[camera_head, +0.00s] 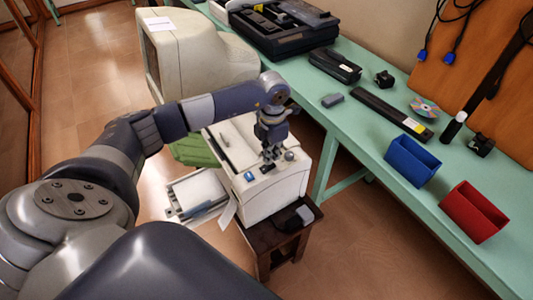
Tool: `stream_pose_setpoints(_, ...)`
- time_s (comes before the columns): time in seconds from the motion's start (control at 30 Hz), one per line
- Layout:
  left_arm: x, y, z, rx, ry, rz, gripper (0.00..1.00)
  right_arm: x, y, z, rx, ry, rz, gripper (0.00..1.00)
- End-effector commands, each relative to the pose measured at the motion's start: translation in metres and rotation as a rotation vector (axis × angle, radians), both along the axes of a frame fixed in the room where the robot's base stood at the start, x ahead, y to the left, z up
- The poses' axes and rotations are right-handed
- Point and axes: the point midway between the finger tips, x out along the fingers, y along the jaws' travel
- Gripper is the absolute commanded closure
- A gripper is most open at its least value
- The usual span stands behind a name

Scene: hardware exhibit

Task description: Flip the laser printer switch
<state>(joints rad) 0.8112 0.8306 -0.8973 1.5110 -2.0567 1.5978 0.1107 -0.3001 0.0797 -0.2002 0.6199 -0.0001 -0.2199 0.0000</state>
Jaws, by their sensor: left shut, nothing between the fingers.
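The laser printer (283,190) is a cream box on a small dark stool. A blue switch or button (249,176) and a grey knob (289,156) show on its top near the front edge. My left gripper (268,163) is over the printer top, between the blue piece and the knob, pointing down. It is shut and holds nothing. I cannot tell whether its fingertips touch the printer. Part of the top panel is hidden behind the gripper and wrist. My right gripper is not in view.
A green workbench (345,125) runs along the right with a blue bin (411,161), a red bin (473,211), a disc and black devices. A large monitor (190,60) stands behind the printer. A paper tray (196,192) sticks out left. Floor is clear at lower right.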

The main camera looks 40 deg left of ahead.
Motion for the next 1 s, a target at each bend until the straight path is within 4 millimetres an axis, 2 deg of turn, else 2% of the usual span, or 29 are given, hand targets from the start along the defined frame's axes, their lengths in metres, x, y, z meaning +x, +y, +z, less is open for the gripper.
stream_pose_setpoints(1.0,0.000,0.000,-0.013,0.000,0.000,0.000,1.00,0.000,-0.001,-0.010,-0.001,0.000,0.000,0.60)
